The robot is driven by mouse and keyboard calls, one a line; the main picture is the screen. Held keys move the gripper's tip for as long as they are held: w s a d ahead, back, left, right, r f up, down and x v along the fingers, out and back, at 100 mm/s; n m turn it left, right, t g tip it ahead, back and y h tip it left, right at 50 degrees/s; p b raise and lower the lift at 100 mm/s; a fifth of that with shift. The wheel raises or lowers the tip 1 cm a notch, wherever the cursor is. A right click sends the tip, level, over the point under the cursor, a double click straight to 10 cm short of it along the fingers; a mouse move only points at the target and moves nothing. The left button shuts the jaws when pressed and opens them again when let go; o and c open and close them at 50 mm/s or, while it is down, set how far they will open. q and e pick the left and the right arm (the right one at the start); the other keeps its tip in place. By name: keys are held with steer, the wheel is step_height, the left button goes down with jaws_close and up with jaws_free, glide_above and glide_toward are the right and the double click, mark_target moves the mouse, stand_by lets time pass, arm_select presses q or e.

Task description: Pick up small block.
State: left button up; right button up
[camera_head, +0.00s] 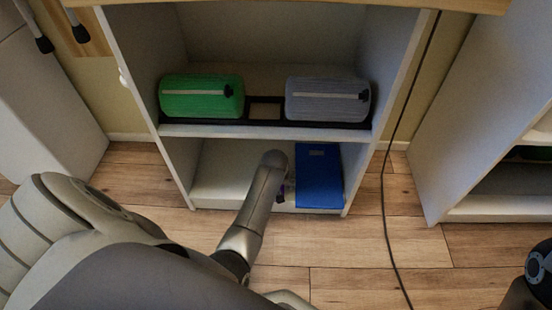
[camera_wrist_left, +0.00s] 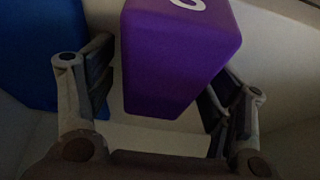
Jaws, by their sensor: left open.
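The small block (camera_wrist_left: 178,60) is purple with a white mark on its top edge in the left wrist view. My left gripper (camera_wrist_left: 158,88) is open, with one finger on each side of the block. A gap shows on the left side; on the right the finger is close to the block, and I cannot tell whether it touches. My right gripper is not in view.
A blue box (camera_head: 319,178) stands just right of the block on the lower shelf (camera_head: 215,190); it also shows in the left wrist view (camera_wrist_left: 50,50). Green (camera_head: 201,98) and grey (camera_head: 327,101) rolls lie on the shelf above. A black cable (camera_head: 386,190) hangs at the right.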

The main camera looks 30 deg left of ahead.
arm_select(q)
steer(key=shift+f, duration=0.15)
steer(key=shift+s+f, duration=0.1)
steer(key=c, duration=1.1)
